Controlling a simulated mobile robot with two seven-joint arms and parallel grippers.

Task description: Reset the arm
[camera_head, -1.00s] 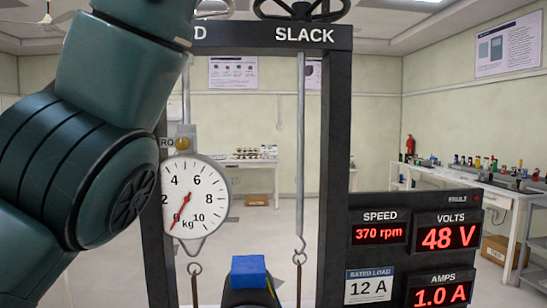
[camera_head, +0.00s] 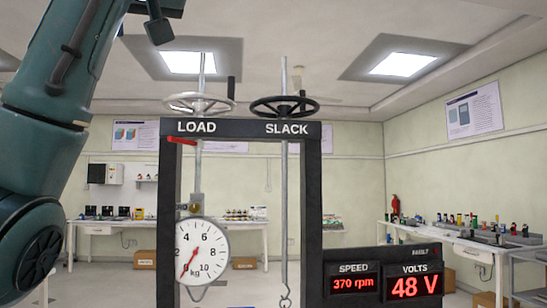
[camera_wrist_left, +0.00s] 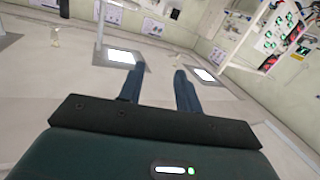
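My left arm (camera_head: 45,120) rises along the left side of the head view, and its far end leaves the picture at the top. The left gripper (camera_wrist_left: 158,78) shows in the left wrist view with its two blue-grey fingers spread and nothing between them. Only a dark part of that arm's end shows at the top of the head view, in front of the ceiling and apart from the rig. My right arm and gripper are not in view.
A dark frame (camera_head: 312,210) marked LOAD and SLACK carries a grey handwheel (camera_head: 199,103), a black handwheel (camera_head: 284,106) and a round kg dial (camera_head: 202,250). A display panel (camera_head: 383,284) stands right. Benches (camera_head: 465,245) line the walls.

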